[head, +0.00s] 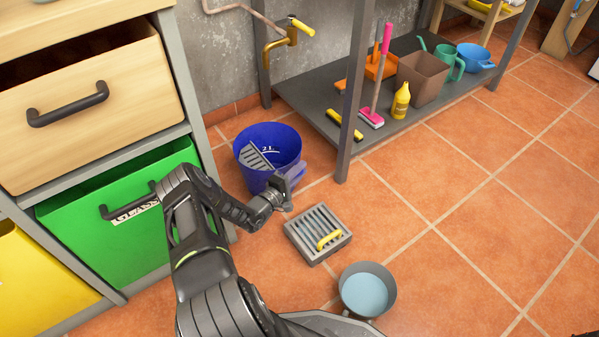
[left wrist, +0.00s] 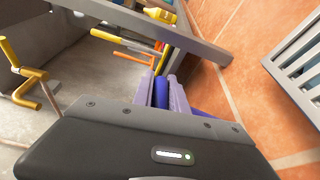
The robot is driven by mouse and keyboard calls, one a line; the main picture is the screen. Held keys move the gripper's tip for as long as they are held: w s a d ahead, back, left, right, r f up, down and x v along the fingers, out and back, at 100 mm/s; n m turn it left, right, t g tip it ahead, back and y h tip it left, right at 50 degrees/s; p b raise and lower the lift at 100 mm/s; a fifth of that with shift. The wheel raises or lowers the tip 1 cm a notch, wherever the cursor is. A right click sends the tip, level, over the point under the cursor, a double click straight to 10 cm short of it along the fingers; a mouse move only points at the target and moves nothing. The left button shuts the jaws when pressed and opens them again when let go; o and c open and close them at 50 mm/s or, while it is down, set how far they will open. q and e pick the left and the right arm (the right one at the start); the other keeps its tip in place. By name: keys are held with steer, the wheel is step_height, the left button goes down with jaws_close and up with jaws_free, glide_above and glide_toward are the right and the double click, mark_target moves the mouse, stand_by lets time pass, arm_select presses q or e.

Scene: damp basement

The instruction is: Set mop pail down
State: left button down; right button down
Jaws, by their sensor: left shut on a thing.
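The blue mop pail (head: 262,140) with a grey slotted wringer (head: 255,157) inside stands roughly upright at the left, near the wall tap. My left gripper (head: 292,178) is shut on the pail's right-hand rim. In the left wrist view a blue strip of the pail (left wrist: 161,92) shows between the gripper's two pale fingers (left wrist: 164,86). The pail's underside is partly hidden behind my left arm, so I cannot tell whether it touches the floor. My right gripper is out of view.
A grey floor grate (head: 318,234) with a yellow-handled thing and a grey bowl of water (head: 366,290) are right of my arm. A low shelf (head: 320,100) with cleaning things is behind. Drawers (head: 90,110) stand left. Tiled floor (head: 450,230) is clear at right.

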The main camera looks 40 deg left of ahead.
arm_select(q)
steer(key=c, duration=1.3)
jaws_free()
steer(key=shift+s+r+p, duration=0.15)
steer(key=shift+s+p, duration=0.2)
steer(key=shift+s, duration=0.25)
steer(key=s+p, duration=0.3)
steer(key=s, duration=0.7)
steer(key=shift+s+d+r+p, duration=0.1)
steer(key=shift+s+d+p, duration=0.05)
steer(key=shift+s+p, duration=0.25)
